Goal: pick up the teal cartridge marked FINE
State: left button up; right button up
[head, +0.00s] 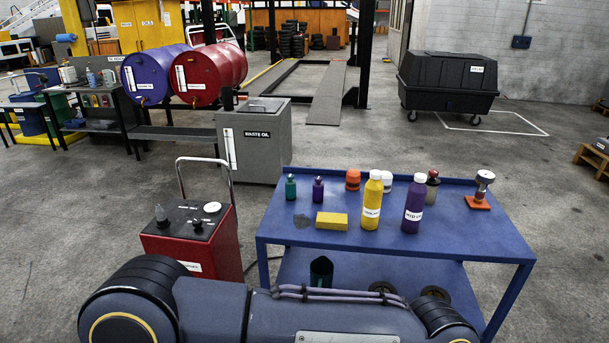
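A small teal bottle-like cartridge (290,188) stands upright near the back left corner of the blue table (446,247). No FINE marking is readable on it from here. A similar small purple one (318,190) stands just to its right. Neither of my grippers shows in the head view. One of my arm links lies across the bottom of the picture, in front of the table, and hides part of its lower shelf.
A yellow bottle (371,203) and a purple bottle (413,206) stand mid-table. Orange and white caps are behind; a stamp-like tool (481,190) is at right. A red cart (193,238) stands left of the table.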

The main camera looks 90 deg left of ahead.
aim_at(291, 184)
jog(key=j+u, duration=0.2)
jog(key=u, duration=0.3)
jog(key=j+u, duration=0.2)
jog(key=u, duration=0.25)
jog(key=j+u, duration=0.15)
jog(key=u, duration=0.35)
jog(key=i+j+u, duration=0.1)
jog(key=u, duration=0.4)
jog(key=i+j+u, duration=0.65)
jog(key=i+j, duration=0.2)
jog(key=i, duration=0.15)
jog(key=i+j+u, duration=0.1)
jog(key=u, duration=0.35)
jog(key=i+u, duration=0.1)
jog(key=u, duration=0.35)
jog(key=i+u, duration=0.1)
jog(key=u, duration=0.35)
